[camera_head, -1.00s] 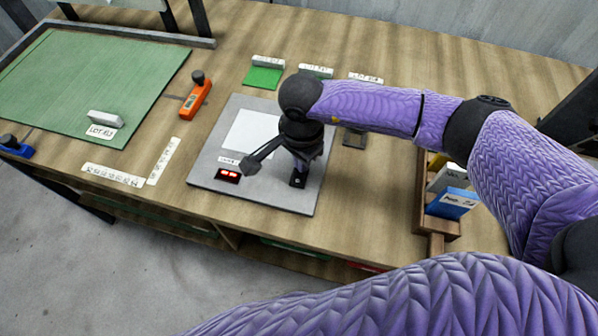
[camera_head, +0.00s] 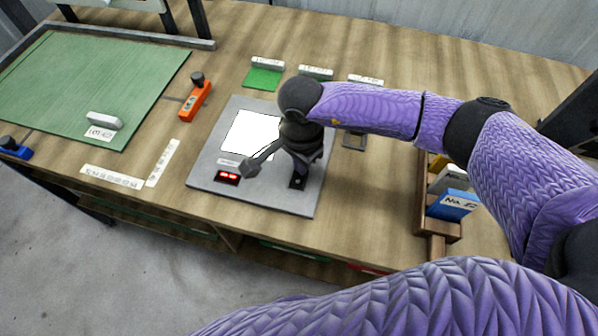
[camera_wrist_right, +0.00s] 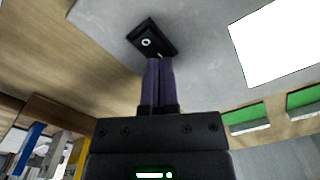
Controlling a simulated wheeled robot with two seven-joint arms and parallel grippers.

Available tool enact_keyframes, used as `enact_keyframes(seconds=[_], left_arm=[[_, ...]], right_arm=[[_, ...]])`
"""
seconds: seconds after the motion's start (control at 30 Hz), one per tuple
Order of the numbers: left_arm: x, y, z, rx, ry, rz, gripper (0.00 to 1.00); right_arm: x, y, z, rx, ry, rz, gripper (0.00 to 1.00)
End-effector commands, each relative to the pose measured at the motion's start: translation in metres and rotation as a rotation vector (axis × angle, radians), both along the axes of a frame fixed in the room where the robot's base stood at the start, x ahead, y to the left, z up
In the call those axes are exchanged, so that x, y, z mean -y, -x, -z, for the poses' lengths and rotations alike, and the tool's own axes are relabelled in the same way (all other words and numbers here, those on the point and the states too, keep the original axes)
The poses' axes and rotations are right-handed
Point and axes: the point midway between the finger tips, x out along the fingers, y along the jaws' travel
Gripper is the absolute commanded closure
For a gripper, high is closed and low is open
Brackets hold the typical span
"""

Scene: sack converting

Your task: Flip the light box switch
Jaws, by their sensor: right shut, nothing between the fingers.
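The light box (camera_head: 208,170) is a grey plate on the wooden bench. Its panel (camera_head: 246,132) glows bright white, and the panel also shows in the right wrist view (camera_wrist_right: 275,40). The switch (camera_head: 298,181) is a small black rocker at the plate's front right; in the right wrist view the switch (camera_wrist_right: 147,40) has a white ring mark. My right gripper (camera_wrist_right: 160,62) is shut and empty, its fingertips at the switch's edge; I cannot tell whether they touch. In the head view my right gripper (camera_head: 301,172) points down over the switch. My left gripper is not in view.
A red-lit display (camera_head: 228,177) sits at the plate's front left. An orange tool (camera_head: 196,100) and a green mat (camera_head: 95,85) lie to the left. A wooden rack (camera_head: 440,226) with boxes stands at the right.

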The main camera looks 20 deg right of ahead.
Motion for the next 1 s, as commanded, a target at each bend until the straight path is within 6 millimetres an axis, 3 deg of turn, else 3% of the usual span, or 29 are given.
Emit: enact_keyframes(seconds=[0.1, 0.5, 1.0], left_arm=[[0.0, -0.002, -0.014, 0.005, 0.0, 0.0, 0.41], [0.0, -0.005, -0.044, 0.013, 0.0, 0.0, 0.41], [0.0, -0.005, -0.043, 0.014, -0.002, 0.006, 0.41]], right_arm=[[0.0, -0.001, -0.019, 0.003, 0.001, 0.0, 1.0], [0.0, 0.0, -0.062, 0.003, -0.001, -0.001, 1.0], [0.0, 0.0, -0.061, 0.001, 0.0, 0.0, 1.0]])
